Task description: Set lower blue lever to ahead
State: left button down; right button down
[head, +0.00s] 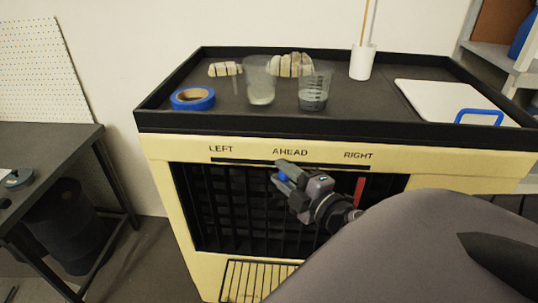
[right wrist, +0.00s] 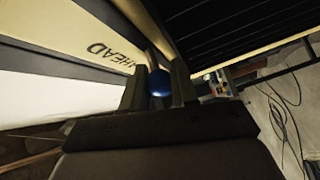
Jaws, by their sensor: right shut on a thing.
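The blue lever's round knob (head: 282,176) is on the front of the yellow cabinet (head: 170,185). It stands just below the AHEAD label (head: 290,152), close to its left part. My right gripper (head: 280,172) is shut on this knob. In the right wrist view the blue knob (right wrist: 158,84) sits between the two fingers of my right gripper (right wrist: 158,76), with AHEAD lettering close by. The lever's stem is mostly hidden by the fingers. My left gripper is not in view.
A red lever (head: 360,190) hangs under the RIGHT label (head: 358,155). The cabinet's tray top (head: 225,88) holds blue tape (head: 192,98), two glass beakers (head: 314,90), a white cup (head: 362,62) and a white board (head: 440,95). A dark table (head: 45,150) stands left.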

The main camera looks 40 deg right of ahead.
jog(key=shift+s+d, duration=0.35)
jog(key=shift+s, duration=0.05)
jog(key=c, duration=0.9)
grip_release()
jog(key=shift+a, duration=0.1)
jog(key=s+b, duration=0.2)
jog(key=s, duration=0.5)
jog(key=shift+a, duration=0.3)
